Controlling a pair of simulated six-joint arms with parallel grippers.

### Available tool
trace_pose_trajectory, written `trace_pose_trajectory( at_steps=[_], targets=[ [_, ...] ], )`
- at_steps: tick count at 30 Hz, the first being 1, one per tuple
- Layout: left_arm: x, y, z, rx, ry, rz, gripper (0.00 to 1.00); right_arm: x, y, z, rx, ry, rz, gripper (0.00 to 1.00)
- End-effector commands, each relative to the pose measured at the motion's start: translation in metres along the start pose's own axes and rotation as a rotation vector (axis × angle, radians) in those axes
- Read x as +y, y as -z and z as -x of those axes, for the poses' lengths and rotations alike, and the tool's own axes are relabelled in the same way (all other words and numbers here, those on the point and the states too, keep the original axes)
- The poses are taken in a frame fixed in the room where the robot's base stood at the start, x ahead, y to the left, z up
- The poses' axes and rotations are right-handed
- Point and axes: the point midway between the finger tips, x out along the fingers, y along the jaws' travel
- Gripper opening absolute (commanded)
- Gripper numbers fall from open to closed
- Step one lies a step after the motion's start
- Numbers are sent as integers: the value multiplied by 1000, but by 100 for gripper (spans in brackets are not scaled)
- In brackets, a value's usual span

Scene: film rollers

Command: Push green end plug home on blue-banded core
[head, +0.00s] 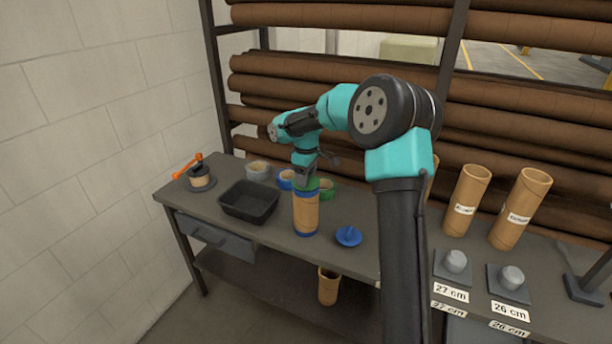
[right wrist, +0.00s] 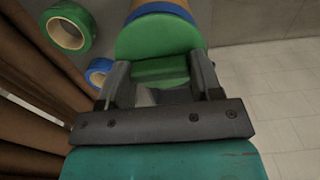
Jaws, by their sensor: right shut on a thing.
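The blue-banded core (head: 305,212) stands upright on the bench, a brown tube with a blue band at its top and bottom. The green end plug (head: 311,184) sits at its top end. My right gripper (head: 304,178) comes down from above and is shut on the plug. In the right wrist view the green plug (right wrist: 160,50) lies between the fingers of my right gripper (right wrist: 163,85), with the core's blue band (right wrist: 160,10) just beyond it. My left gripper is not in view.
A blue plug (head: 349,236) lies right of the core. A black tray (head: 250,201) is to the left. Tape rolls in grey (head: 258,170), blue (head: 286,179) and green (head: 325,189) lie behind. Labelled tubes (head: 466,200) stand at the right.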

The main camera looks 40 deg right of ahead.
Motion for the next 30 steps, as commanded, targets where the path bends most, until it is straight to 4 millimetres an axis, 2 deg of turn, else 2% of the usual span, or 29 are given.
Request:
trace_pose_trajectory(
  at_steps=[30],
  targets=[
    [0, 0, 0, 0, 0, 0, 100, 0, 0, -8, 0, 0, 0, 36]
  ],
)
